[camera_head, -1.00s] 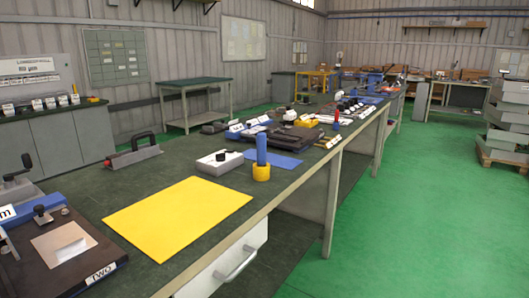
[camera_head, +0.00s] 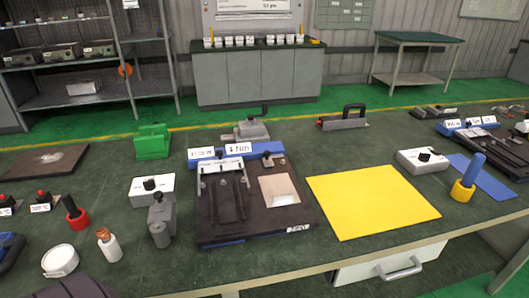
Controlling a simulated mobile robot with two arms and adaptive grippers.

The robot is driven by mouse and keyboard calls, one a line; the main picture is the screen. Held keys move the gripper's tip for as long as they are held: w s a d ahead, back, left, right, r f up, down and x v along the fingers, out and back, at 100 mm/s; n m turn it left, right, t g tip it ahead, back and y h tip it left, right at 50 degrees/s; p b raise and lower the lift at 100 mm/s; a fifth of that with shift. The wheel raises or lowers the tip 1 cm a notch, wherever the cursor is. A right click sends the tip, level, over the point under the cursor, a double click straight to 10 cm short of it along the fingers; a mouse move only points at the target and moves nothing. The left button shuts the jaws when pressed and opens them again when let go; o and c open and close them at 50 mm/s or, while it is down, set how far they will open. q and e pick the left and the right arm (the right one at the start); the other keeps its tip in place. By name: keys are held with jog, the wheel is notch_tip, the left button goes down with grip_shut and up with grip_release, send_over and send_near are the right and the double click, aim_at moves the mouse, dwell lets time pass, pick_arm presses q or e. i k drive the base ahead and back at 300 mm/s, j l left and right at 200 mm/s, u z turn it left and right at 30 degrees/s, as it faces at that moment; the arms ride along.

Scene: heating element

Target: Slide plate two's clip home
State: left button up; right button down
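A dark board (camera_head: 215,232) lies on the workbench in the middle of the view, with a label reading TWO (camera_head: 297,228) at its front right corner. A pale square plate (camera_head: 279,190) lies on the board's right half. A small clip with a dark knob (camera_head: 268,160) stands behind that plate, near the board's back edge; whether it touches the plate is too small to tell. A metal frame with a dark slotted piece (camera_head: 228,190) sits on the left half. Neither of my grippers can be made out.
A yellow sheet (camera_head: 372,200) lies flat to the right of the board. A grey box with a knob (camera_head: 422,160) and a blue-handled tool in a yellow base (camera_head: 469,177) stand further right. A grey clamp (camera_head: 158,212) and a white bottle (camera_head: 109,245) stand left. A green block (camera_head: 153,141) is behind.

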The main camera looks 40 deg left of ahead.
aim_at(268, 161)
jog(key=u, duration=1.3)
